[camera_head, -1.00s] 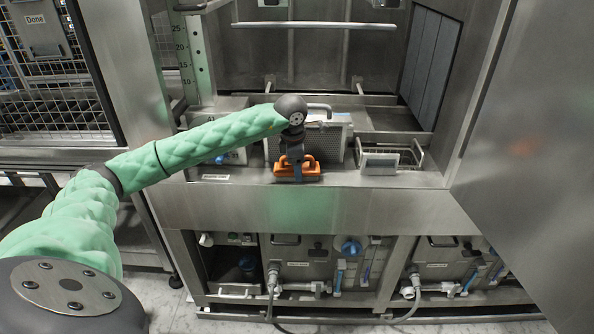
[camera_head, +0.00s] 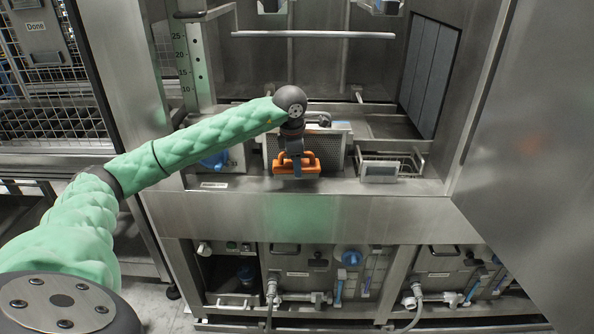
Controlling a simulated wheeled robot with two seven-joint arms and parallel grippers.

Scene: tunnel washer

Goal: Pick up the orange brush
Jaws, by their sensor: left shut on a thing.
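The orange brush (camera_head: 284,166) is at the middle of the view, at the front ledge of the steel washer. My left gripper (camera_head: 295,158) points down and is shut on the brush. My left arm, in a green cover, comes in from the left. The brush's underside is just in front of a perforated metal panel. I cannot tell whether it touches the ledge. My right gripper is not in view.
A small wire basket with a grey front plate (camera_head: 380,172) stands right of the brush on the ledge (camera_head: 330,187). A horizontal steel bar (camera_head: 313,34) crosses above. A large steel door (camera_head: 535,140) fills the right side. Hoses and valves sit below the ledge.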

